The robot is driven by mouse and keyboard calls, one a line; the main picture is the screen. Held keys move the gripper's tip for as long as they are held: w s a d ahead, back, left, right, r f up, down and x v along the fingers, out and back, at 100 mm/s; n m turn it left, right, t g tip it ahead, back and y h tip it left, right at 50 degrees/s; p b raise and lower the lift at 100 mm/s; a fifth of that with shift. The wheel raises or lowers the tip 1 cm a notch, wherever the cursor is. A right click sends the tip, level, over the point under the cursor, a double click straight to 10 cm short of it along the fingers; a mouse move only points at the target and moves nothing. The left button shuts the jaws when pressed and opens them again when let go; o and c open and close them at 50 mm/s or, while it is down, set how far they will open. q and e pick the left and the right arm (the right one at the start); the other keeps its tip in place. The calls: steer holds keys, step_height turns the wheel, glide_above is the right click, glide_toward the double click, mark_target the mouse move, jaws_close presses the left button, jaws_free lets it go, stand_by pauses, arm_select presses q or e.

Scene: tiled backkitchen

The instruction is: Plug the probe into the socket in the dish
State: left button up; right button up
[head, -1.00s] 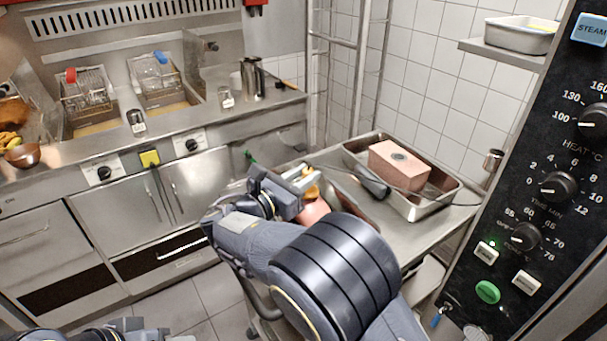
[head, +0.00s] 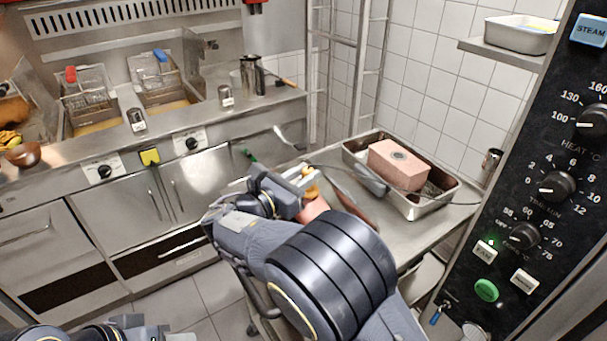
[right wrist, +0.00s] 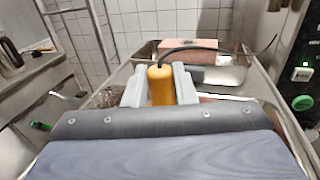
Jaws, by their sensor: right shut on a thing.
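The probe (right wrist: 161,86) has an orange-yellow handle, gripped between the two grey fingers of my right gripper (right wrist: 160,84). A dark cable runs from its top to the right. In the head view my right gripper (head: 306,182) is left of the dish and apart from it; its arm partly covers the probe. The dish (head: 437,207) is a metal tray on the steel table. In it stands a pink block (head: 399,171) with a dark round socket (head: 398,155) on top. The probe's tip is hidden. My left gripper (head: 135,328) shows only partly at the bottom left edge.
The steel table (head: 405,235) has bare room in front of the dish. A black control panel (head: 540,150) stands close on the right. A ladder-like rack (head: 335,70) and tiled wall are behind. Fryers with baskets (head: 88,97) stand at the back left.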

steer(key=shift+f+b, duration=0.3)
steer(key=shift+f, duration=0.35)
steer(key=o, duration=0.7)
steer(key=p+v, duration=0.2)
steer(key=v, duration=0.9)
steer(key=shift+p, duration=0.35)
stand_by(0.4)
